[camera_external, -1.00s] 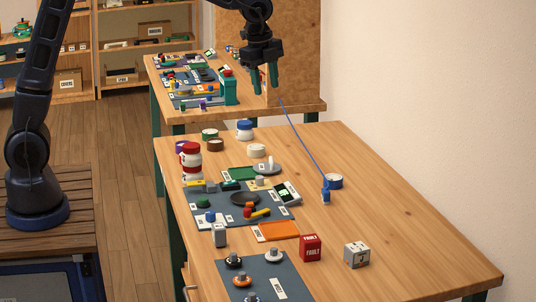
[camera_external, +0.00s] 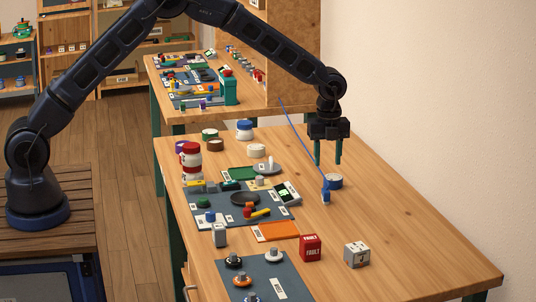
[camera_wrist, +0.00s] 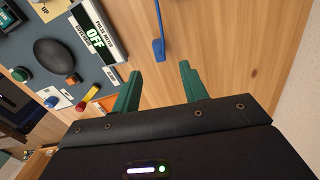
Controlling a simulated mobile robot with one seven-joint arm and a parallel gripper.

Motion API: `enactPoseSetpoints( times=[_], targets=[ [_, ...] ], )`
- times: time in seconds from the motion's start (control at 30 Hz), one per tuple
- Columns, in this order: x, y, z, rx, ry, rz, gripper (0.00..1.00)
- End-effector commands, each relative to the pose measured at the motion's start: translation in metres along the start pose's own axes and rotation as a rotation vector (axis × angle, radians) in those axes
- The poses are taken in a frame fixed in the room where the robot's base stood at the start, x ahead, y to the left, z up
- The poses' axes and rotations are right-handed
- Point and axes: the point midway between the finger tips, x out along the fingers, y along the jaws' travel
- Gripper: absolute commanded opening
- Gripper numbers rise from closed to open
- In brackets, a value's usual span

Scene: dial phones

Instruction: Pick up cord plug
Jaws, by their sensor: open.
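The cord plug (camera_external: 326,192) is a small blue piece at the end of a thin blue cord (camera_external: 300,142), near the back right of the near table. In the wrist view the plug (camera_wrist: 159,50) lies just beyond the gap between my fingertips, with its cord running up. My gripper (camera_external: 328,160) is open and empty, pointing down above and close to the plug. Its green fingers also show in the wrist view (camera_wrist: 161,78). The plug is apart from both fingers.
A grey mat (camera_external: 226,213) with several dial parts, a red FAULT cube (camera_external: 310,248) and a white cube (camera_external: 357,255) lie nearer the front. The table's right side is clear.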

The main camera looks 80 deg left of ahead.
Motion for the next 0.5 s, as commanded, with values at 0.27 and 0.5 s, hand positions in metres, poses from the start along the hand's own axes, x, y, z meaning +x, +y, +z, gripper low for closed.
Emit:
enactPoseSetpoints(
  times=[0.27, 0.5],
  targets=[
    [0.024, -0.001, 0.000, 0.005, 0.001, 0.003, 0.44],
    [0.055, 0.000, -0.001, 0.005, 0.000, 0.003, 0.44]
  ],
)
